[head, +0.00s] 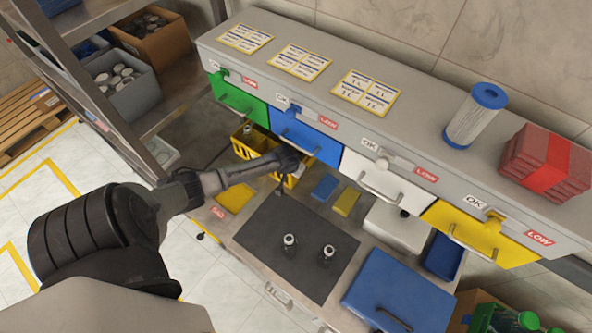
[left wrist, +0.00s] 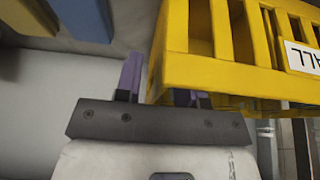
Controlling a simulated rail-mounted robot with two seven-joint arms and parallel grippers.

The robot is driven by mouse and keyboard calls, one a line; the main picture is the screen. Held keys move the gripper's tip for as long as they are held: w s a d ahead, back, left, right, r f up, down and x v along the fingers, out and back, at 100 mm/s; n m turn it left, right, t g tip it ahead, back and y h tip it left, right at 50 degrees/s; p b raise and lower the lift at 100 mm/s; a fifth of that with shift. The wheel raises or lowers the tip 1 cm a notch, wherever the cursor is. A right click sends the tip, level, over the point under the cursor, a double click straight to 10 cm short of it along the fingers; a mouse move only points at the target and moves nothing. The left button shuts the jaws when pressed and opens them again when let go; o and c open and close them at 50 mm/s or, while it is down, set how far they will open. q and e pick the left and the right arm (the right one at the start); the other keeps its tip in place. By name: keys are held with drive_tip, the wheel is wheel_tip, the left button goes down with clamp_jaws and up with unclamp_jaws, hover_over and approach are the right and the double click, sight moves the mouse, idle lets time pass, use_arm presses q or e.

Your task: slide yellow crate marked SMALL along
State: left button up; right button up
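The yellow slatted crate (head: 246,150) stands at the back of the lower worktop, under the green and blue drawers. In the left wrist view the crate (left wrist: 215,75) fills the upper right, its white label partly cut off at the edge. My left gripper (head: 290,165) is at the crate's right part in the head view and hides some of it. In the left wrist view my left gripper (left wrist: 158,86) has its purple fingers apart at the crate's near corner. One finger is outside the crate; the other is partly hidden by it. I cannot tell whether they touch. My right gripper is out of view.
Blue and yellow blocks (head: 325,188) lie right of the crate. A dark mat (head: 262,258) with two small objects lies in front, beside a blue lid (head: 385,290). The drawers (head: 308,138) overhang the back. A shelf rack (head: 140,125) stands left.

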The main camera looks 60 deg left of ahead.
use_arm(q)
drive_tip(key=shift+w+f, duration=0.1)
drive_tip(key=shift+f, duration=0.05)
clamp_jaws()
idle(0.4)
idle(1.1)
